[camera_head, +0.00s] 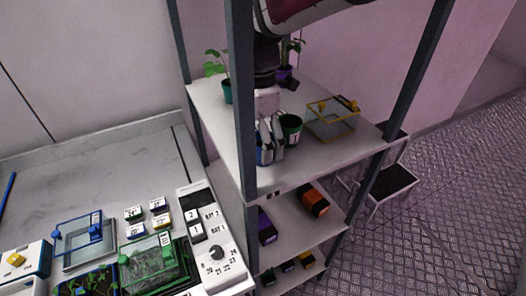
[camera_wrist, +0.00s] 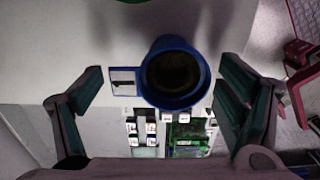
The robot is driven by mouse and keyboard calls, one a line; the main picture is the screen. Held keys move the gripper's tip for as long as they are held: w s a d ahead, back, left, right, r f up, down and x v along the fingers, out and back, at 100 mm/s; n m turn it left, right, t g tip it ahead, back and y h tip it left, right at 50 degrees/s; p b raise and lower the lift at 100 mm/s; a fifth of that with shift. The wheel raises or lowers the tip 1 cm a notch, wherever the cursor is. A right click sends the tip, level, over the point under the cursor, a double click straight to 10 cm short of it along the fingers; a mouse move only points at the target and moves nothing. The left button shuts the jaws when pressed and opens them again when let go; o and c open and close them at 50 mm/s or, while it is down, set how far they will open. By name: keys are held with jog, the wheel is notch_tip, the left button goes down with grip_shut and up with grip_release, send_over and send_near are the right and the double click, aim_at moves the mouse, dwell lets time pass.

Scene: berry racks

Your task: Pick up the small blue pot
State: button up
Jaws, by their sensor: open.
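The small blue pot (camera_wrist: 174,75) is seen from above in the wrist view, with a round blue rim, a dark inside and a pale square tag on its left side. My gripper (camera_wrist: 163,92) is open, with one finger on each side of the pot and a gap between each finger and the rim. In the head view my gripper (camera_head: 271,138) points down at the front edge of the top shelf. The blue pot (camera_head: 262,156) is there mostly hidden behind the fingers and the rack post.
A yellow-framed clear box (camera_head: 331,120) is further right. Potted plants stand behind. A dark rack post (camera_head: 243,100) rises just left of my gripper.

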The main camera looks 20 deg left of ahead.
jog(key=shift+c, duration=0.3)
jog(key=c, duration=1.1)
jog(key=shift+r, duration=0.1)
jog(key=shift+c, duration=0.2)
